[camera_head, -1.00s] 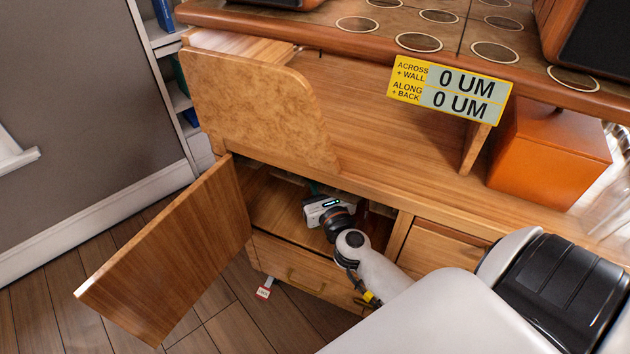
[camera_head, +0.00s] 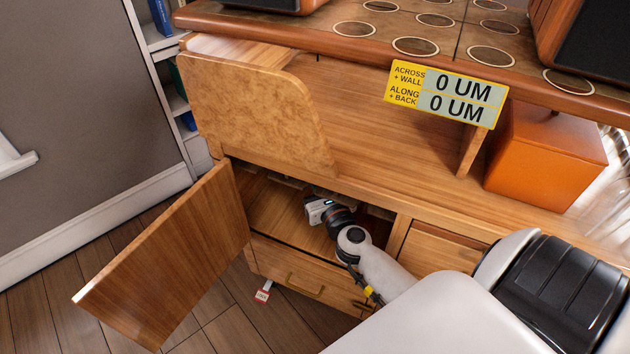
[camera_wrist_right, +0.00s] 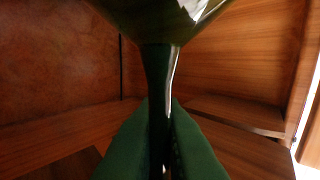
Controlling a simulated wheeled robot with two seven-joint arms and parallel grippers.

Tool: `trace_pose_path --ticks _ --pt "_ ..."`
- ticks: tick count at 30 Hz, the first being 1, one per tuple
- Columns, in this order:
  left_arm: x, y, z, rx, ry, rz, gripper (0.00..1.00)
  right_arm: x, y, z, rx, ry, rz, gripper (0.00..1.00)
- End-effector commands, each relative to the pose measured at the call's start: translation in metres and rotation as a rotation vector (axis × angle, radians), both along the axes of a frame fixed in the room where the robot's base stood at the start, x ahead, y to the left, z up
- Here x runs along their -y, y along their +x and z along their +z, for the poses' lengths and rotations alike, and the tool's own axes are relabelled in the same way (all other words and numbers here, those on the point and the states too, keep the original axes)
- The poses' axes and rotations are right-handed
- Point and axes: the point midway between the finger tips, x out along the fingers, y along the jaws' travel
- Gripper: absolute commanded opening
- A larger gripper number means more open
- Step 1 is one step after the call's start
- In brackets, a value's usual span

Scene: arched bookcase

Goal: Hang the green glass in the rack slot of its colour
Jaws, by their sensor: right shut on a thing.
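My right gripper (camera_head: 318,209) reaches into the open cabinet compartment, its fingertips hidden under the upper edge in the head view. In the right wrist view the dark green fingers (camera_wrist_right: 160,130) are shut around the stem of the green glass (camera_wrist_right: 158,65). The glass is upright in that picture, its bowl at the top and cut off by the frame. In the head view the glass is hidden. No rack slot or its colour can be made out clearly. My left gripper is not in view.
The cabinet door (camera_head: 170,260) stands open at the left. A drawer (camera_head: 300,280) lies below the compartment and another front (camera_head: 440,250) to its right. An orange box (camera_head: 545,160) sits on the ledge. In the wrist view wooden walls (camera_wrist_right: 235,60) surround the glass closely.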

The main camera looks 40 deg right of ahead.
Motion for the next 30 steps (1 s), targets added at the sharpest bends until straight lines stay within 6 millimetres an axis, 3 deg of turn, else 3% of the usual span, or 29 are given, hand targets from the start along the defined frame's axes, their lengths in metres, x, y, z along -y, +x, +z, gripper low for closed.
trace_pose_path --ticks 11,12,16,25,30 --pt "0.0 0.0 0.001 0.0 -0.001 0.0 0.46 0.004 0.003 0.009 0.016 -0.004 -0.004 0.0" --pt "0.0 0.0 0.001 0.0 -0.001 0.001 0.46 0.004 0.003 0.009 0.016 -0.004 -0.005 0.12" --pt "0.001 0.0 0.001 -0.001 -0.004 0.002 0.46 0.004 0.003 0.01 0.018 -0.005 -0.005 0.33" --pt "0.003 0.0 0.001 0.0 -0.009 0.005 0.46 0.004 0.002 0.011 0.02 -0.004 -0.006 0.34" --pt "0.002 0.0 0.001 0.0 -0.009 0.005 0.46 -0.001 -0.014 0.008 0.015 -0.003 -0.005 0.34"
